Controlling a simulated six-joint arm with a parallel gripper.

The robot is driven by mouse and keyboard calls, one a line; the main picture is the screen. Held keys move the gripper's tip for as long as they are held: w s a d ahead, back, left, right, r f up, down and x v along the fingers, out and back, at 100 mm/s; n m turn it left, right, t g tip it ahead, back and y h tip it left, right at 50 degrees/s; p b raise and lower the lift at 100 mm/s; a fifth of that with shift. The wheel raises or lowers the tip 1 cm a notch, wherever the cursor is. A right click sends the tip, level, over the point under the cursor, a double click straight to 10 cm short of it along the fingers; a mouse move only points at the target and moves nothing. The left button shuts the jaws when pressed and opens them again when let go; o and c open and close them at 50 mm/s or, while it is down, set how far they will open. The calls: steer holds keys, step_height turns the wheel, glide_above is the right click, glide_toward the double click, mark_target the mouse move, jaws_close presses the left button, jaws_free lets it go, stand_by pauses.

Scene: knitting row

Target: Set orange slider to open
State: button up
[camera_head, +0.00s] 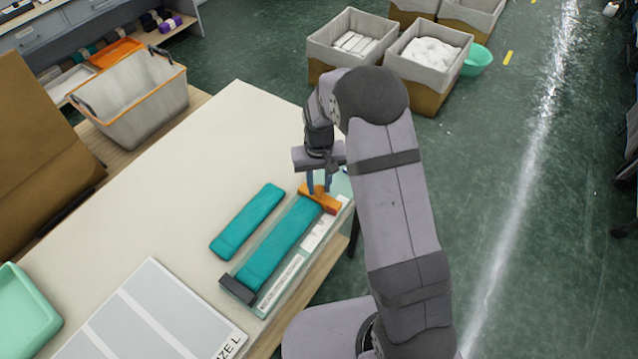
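The orange slider (329,202) sits at the far end of a clear tray-like fixture on the table's right edge. A teal folded knit strip (278,246) lies in the fixture, and a dark grey block (238,290) is at its near end. My gripper (318,188) points down at the orange slider, with its blue fingers at the slider's raised part. Whether the fingers are closed on it is too small to tell. A label with print runs along the fixture's right side; its words cannot be read.
A second teal strip (247,221) lies left of the fixture. A grey-striped board (150,318) marked "SIZE L" and a mint tray (22,312) are at the near left. A white bin (131,100) stands beyond the table. The table's far middle is clear.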

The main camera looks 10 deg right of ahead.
jaws_close()
steer(key=w+d+b, duration=0.1)
steer(key=w+d, duration=0.3)
steer(key=shift+w+d+r, duration=0.1)
steer(key=shift+w+d, duration=0.15)
steer(key=shift+w, duration=0.1)
steer(key=o, duration=0.9)
jaws_free()
steer(key=shift+d, duration=0.1)
steer(key=shift+r+b, duration=1.55)
steer(key=shift+r, duration=2.1)
